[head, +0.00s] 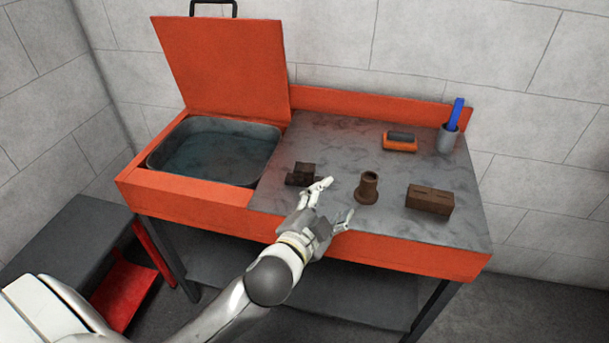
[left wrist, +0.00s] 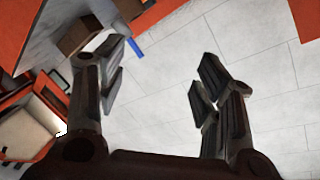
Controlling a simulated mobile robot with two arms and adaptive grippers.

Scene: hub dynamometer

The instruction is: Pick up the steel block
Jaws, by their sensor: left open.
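A rectangular brown, rust-coloured block (head: 429,198), the likeliest steel block, lies on the grey worktop at the right in the head view. A smaller stepped dark brown piece (head: 301,175) and an upright flanged brown cylinder (head: 367,188) also sit on the worktop. My left gripper (head: 336,200) is open and empty over the front edge, between the stepped piece and the cylinder and left of the block. In the left wrist view its fingers (left wrist: 160,60) are spread with nothing between them. My right gripper is not in view.
The orange bench has a basin of liquid (head: 215,152) with a raised orange lid (head: 225,65) at left. An orange-and-grey brush-like item (head: 400,141) and a grey cup (head: 447,138) holding a blue item (head: 456,114) stand at the back right. The worktop between them is mostly clear.

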